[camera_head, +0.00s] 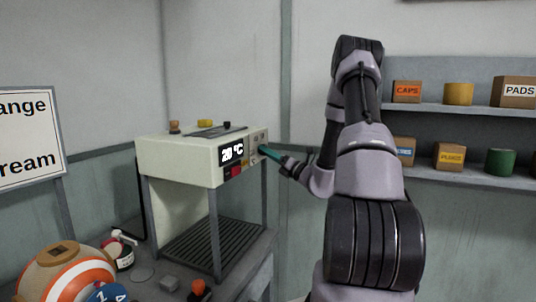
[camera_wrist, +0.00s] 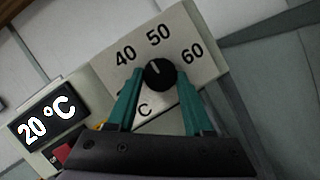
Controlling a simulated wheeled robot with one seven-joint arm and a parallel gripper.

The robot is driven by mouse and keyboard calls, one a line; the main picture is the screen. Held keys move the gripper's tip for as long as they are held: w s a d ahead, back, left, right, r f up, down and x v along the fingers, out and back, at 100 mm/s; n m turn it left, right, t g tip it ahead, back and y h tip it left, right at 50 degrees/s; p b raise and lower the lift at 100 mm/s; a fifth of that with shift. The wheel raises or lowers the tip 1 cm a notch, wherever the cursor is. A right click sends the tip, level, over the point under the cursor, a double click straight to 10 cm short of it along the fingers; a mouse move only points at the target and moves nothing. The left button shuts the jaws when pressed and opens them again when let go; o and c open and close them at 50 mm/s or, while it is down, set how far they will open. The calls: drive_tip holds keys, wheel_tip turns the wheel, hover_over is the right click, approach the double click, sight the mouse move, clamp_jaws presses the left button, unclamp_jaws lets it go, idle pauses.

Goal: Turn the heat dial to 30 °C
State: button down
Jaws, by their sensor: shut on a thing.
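The heat dial (camera_wrist: 160,74) is a round black knob with a short white pointer mark on a pale plate in the wrist view. The numbers 40, 50 and 60 show around it; lower labels are hidden by my fingers, except a "C". The pointer aims up and slightly left, near 50. My gripper (camera_wrist: 160,82) has its teal fingers on both sides of the dial, shut on it. In the head view my gripper (camera_head: 268,152) is at the right of the press's front panel. The display (camera_head: 232,152) reads 20 °C, as it does in the wrist view (camera_wrist: 46,120).
The cream press (camera_head: 180,160) stands on a table with a slatted open bay below. A red switch (camera_head: 237,170) sits under the display. Shelves with boxes (camera_head: 450,110) are at right.

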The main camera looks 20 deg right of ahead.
drive_tip(key=shift+w+d+n+g+y, duration=0.2)
drive_tip(key=shift+n+g+y, duration=1.15)
drive_tip(key=shift+n, duration=2.75)
drive_tip(key=shift+w+d+n+g+y, duration=0.15)
drive_tip(key=shift+n+g+y, duration=1.2)
drive_tip(key=shift+n, duration=2.75)
drive_tip(key=shift+w+d+n+g+y, duration=0.15)
drive_tip(key=shift+n+g+y, duration=1.15)
drive_tip(key=shift+n, duration=2.8)
drive_tip(key=shift+s+g+h, duration=0.1)
drive_tip(key=shift+g+h, duration=0.2)
drive_tip(key=shift+g, duration=0.3)
drive_tip(key=shift+c, duration=1.5)
unclamp_jaws()
wheel_tip(320, 180, up, 10)
